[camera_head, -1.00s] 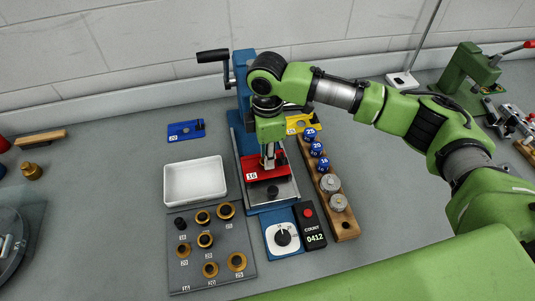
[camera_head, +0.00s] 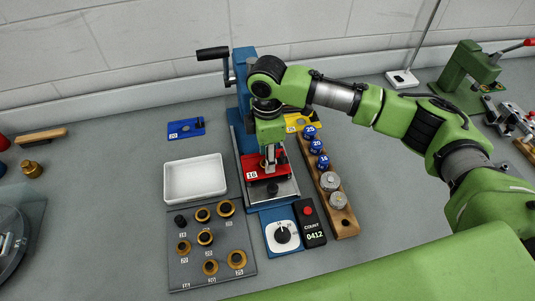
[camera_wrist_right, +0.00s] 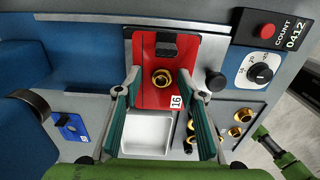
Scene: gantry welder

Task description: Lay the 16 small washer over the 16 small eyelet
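A red plate marked 16 (camera_head: 254,172) lies on the blue press. A brass-coloured ring sits on it, clearest in the right wrist view (camera_wrist_right: 162,80); I cannot tell whether it is the eyelet alone or has a washer on it. My right gripper (camera_head: 269,163) points down over the red plate. In the right wrist view its two fingers (camera_wrist_right: 161,76) stand wide apart, one on each side of the ring, with nothing held between them. Several brass rings sit on the grey labelled board (camera_head: 181,280); their small labels are hard to read. My left gripper is out of view.
A white empty tray (camera_head: 194,179) stands left of the press. Right of it is a wooden rack (camera_head: 345,226) with blue knobs and metal dies. A dial box (camera_head: 282,236) and counter reading 0412 (camera_head: 310,224) stand in front. A blue plate (camera_head: 186,128) lies behind the tray.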

